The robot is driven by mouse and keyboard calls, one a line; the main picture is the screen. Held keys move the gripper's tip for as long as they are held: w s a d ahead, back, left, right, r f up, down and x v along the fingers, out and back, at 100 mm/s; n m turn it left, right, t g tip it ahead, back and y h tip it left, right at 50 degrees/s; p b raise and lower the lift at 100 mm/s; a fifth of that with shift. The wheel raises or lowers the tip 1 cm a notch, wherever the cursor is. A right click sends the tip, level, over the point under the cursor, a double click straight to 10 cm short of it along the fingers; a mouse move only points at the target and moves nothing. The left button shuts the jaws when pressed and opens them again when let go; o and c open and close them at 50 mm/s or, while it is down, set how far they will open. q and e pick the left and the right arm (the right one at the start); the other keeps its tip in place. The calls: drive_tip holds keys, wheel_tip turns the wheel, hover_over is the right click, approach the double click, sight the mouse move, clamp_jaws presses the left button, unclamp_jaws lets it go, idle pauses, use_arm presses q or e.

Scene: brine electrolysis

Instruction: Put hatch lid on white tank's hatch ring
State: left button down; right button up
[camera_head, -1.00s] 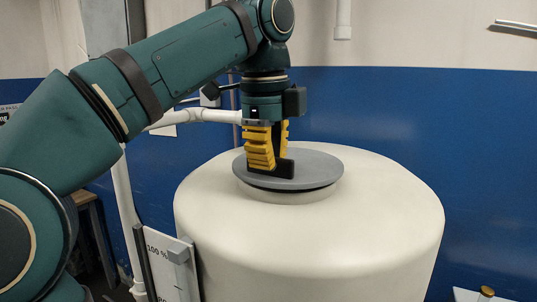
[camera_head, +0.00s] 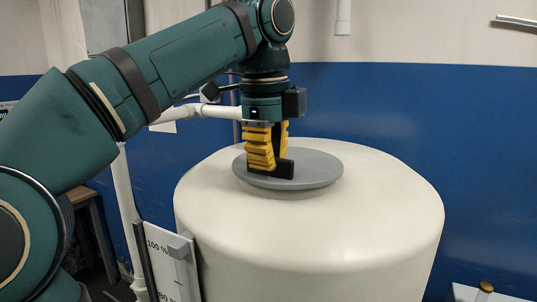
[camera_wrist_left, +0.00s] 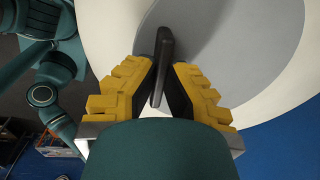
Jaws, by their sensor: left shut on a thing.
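The hatch lid (camera_head: 317,172) is a flat grey disc lying level on top of the white tank (camera_head: 320,245). My left gripper (camera_head: 271,167) points straight down over the left part of the lid. It is shut on the lid's dark upright handle (camera_wrist_left: 162,65), which shows between the yellow fingers (camera_wrist_left: 163,90) in the left wrist view. The grey lid face (camera_wrist_left: 285,40) fills the upper right there. The hatch ring is hidden beneath the lid, and no gap shows under its edge. My right gripper is not in view.
A white level board (camera_head: 170,265) with a grey slider (camera_head: 180,249) stands at the tank's front left. White pipes (camera_head: 205,112) run behind my left wrist. A blue and white wall (camera_head: 440,120) is behind the tank. The tank top right of the lid is clear.

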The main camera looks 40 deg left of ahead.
use_arm(q)
drive_tip(key=c, duration=1.1)
unclamp_jaws()
drive_tip(key=shift+o, duration=0.2)
